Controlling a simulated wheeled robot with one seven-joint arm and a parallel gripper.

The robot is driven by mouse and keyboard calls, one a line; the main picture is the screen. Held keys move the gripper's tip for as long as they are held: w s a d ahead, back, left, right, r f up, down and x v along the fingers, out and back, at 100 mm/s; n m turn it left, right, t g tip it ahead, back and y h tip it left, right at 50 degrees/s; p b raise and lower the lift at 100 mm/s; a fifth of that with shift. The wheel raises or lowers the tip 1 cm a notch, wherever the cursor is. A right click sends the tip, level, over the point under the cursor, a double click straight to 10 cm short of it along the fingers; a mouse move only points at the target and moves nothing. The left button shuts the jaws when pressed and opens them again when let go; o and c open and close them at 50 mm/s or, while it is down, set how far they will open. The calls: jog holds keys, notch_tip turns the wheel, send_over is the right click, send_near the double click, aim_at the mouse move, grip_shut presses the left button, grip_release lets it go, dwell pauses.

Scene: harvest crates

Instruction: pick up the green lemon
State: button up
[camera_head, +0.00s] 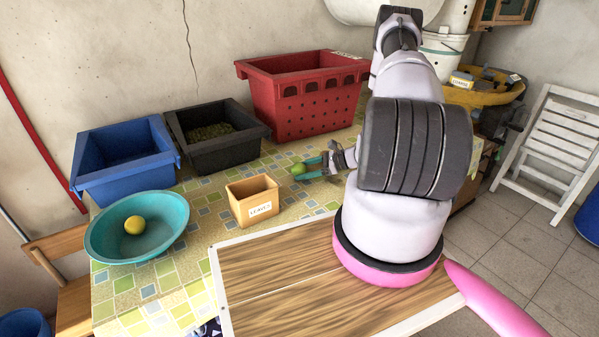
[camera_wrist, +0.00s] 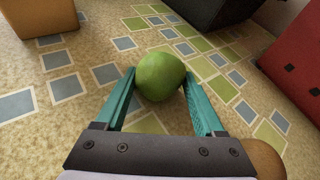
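The green lemon (camera_wrist: 160,76) lies on the tiled tabletop in the wrist view, between the tips of my gripper's teal fingers (camera_wrist: 160,92). In the wrist view the fingers stand apart on either side of it; the left tip is very close to its side, and I cannot tell whether either finger touches it. In the head view the green lemon (camera_head: 298,169) shows at the fingertips of my gripper (camera_head: 308,168), behind the small tan box. My arm hides part of the table to the right.
The tan labelled box (camera_head: 252,203) stands just in front of the lemon. A teal bowl (camera_head: 112,252) holds a yellow lemon (camera_head: 134,225). Blue (camera_head: 130,182), black (camera_head: 228,158) and red (camera_head: 300,122) crates line the back. Patterned table (camera_head: 160,290) is clear at front left.

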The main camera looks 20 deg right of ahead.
jog(key=shift+c, duration=0.7)
notch_tip(320, 180, up, 10)
jog(key=shift+r, duration=0.1)
